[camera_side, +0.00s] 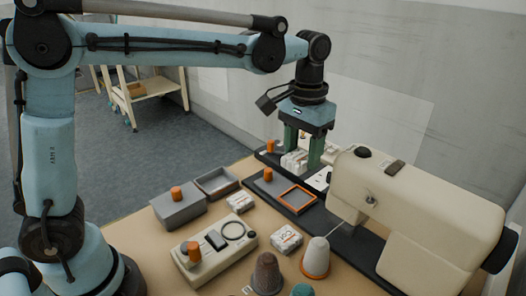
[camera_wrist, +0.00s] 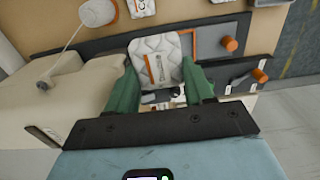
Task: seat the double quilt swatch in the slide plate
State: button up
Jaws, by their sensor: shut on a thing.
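The double quilt swatch (camera_side: 293,161), white and quilted, is between the green fingers of my gripper (camera_side: 303,154). It also shows in the wrist view (camera_wrist: 158,58), with an orange and grey mark on its face. My gripper (camera_wrist: 161,84) is shut on it. The slide plate (camera_side: 268,187) is grey with an orange-edged square recess (camera_side: 297,197) and an orange knob. The swatch is behind that recess in the side view. In the wrist view the swatch covers most of the recess, and the grey plate (camera_wrist: 212,38) extends to its right. Its exact height is unclear.
A cream sewing machine (camera_side: 405,205) stands close on the right. A second dark strip with an orange knob (camera_side: 270,146) lies behind the plate. A grey box (camera_side: 178,211), an open tray (camera_side: 204,190), a control box (camera_side: 216,258), white pads (camera_side: 286,239) and thread cones (camera_side: 316,258) crowd the front.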

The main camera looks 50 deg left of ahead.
jog(key=w+a, duration=0.4)
jog(key=w, duration=0.1)
send_over(300, 197)
notch_tip(300, 197, down, 7)
jog(key=shift+f, duration=2.85)
jog(key=shift+f, duration=0.9)
jog(key=o, duration=1.4)
jog(key=shift+o, duration=0.2)
jog(key=shift+r, duration=0.1)
notch_tip(300, 197, up, 8)
